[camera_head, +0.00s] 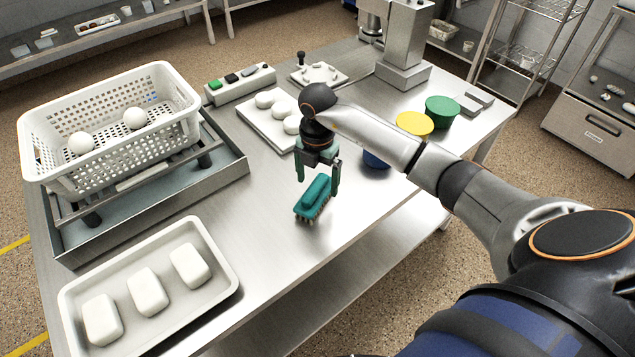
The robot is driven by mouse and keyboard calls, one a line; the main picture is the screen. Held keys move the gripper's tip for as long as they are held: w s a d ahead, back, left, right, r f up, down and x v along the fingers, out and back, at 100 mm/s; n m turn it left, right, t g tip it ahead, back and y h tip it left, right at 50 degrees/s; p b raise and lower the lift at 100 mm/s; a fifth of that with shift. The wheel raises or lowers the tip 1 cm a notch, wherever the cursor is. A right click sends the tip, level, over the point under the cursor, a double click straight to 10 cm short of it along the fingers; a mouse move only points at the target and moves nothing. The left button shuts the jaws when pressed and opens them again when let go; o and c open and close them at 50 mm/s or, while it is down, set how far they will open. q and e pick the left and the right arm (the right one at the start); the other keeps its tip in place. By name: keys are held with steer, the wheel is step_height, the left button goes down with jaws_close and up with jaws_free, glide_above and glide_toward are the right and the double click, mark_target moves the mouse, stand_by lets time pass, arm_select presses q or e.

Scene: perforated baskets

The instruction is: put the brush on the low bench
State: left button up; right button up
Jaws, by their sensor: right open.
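A teal brush (313,196) with dark bristles facing down is at the middle of the steel table, near its front edge. My right gripper (318,190) reaches in from the right and points down at the brush. Its two greenish fingers are apart, just above or beside the brush; I cannot tell whether they touch it. My left gripper is not in view. Which surface is the low bench is not clear; a long steel bench (95,38) with small items stands at the back left.
Wire shelves (518,55) stand at the back right.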

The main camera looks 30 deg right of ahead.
mark_target(318, 184)
step_height(318, 184, up, 11)
steer(key=shift+f, duration=0.2)
